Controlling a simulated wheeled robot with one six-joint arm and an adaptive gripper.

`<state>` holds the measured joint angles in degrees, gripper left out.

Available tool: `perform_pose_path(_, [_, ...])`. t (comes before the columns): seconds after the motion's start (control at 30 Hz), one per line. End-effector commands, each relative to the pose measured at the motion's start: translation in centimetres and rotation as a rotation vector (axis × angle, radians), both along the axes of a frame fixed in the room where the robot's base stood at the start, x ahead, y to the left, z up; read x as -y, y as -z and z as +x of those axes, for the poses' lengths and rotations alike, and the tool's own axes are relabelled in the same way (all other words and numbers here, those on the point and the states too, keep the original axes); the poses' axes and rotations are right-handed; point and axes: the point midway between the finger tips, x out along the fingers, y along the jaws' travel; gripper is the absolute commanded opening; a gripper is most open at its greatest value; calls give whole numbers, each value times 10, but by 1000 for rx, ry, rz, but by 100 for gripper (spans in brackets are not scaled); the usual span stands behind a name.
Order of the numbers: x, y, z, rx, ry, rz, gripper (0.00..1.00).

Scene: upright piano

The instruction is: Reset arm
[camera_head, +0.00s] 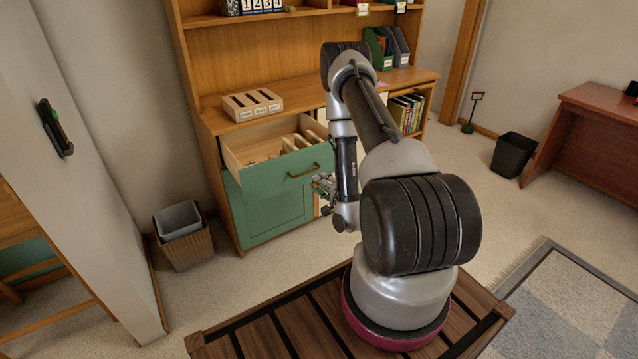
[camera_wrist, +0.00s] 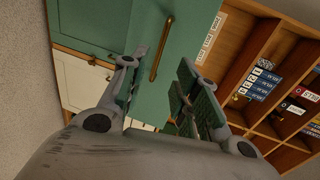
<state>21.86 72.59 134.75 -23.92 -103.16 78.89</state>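My arm stands in the middle of the head view, with my gripper (camera_head: 324,187) hanging low in front of the green cabinet. In the wrist view my gripper (camera_wrist: 163,75) has its two fingers spread apart, with nothing seen between them. The green drawer (camera_head: 300,175) is pulled out, with wooden dividers inside. Its brass handle (camera_wrist: 162,48) shows beyond the fingers in the wrist view. My gripper appears apart from the handle.
A wooden slotted holder (camera_head: 252,104) with labels sits on the cabinet top. Shelves with books (camera_head: 407,112) and file holders (camera_head: 392,47) stand right. A waste bin (camera_head: 180,232) is at left, a black bin (camera_head: 513,154) at right.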

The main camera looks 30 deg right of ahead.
Motion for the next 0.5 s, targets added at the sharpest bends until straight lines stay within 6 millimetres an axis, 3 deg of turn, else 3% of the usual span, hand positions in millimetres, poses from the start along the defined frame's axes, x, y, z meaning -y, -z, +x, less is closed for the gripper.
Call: perform_pose_path(0.5, [-1,4,0,-13,-14,-47,31])
